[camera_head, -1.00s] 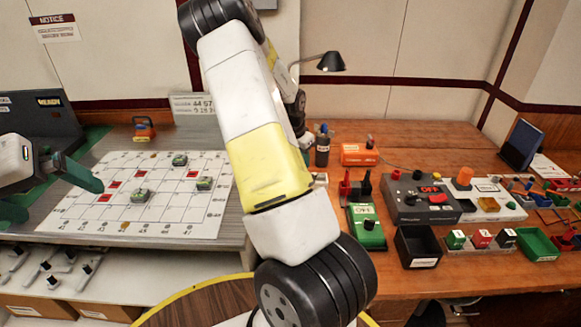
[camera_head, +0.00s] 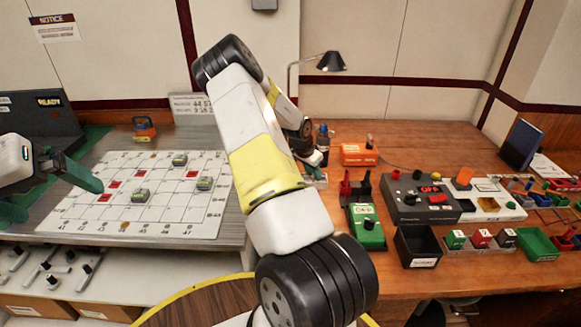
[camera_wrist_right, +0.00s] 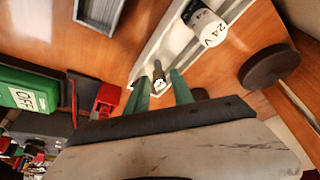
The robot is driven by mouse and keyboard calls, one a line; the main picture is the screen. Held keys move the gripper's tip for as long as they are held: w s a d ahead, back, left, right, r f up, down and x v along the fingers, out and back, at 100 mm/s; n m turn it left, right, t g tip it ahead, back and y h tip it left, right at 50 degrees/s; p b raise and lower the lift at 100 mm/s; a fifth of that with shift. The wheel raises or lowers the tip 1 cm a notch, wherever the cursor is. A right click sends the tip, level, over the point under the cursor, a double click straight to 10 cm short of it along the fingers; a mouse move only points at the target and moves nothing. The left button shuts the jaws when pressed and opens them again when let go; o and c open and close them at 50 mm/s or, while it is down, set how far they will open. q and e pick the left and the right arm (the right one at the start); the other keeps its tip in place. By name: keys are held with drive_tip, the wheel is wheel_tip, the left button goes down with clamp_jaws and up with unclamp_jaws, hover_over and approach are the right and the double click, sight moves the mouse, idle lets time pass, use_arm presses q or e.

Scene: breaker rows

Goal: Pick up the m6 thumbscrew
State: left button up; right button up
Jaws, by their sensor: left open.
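In the head view my right arm hides most of this spot. My left gripper (camera_head: 58,194) is open and empty at the left, by the gridded white board (camera_head: 75,212).
In the right wrist view a white cylinder marked 24 V (camera_wrist_right: 204,24) lies in the tray, with a dark round disc (camera_wrist_right: 268,66) to its right. A red block (camera_wrist_right: 107,98) and a green box (camera_wrist_right: 30,92) are at left. A grey bin (camera_wrist_right: 97,25) is above.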

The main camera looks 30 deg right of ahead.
clamp_jaws()
drive_tip(key=shift+r, duration=0.1)
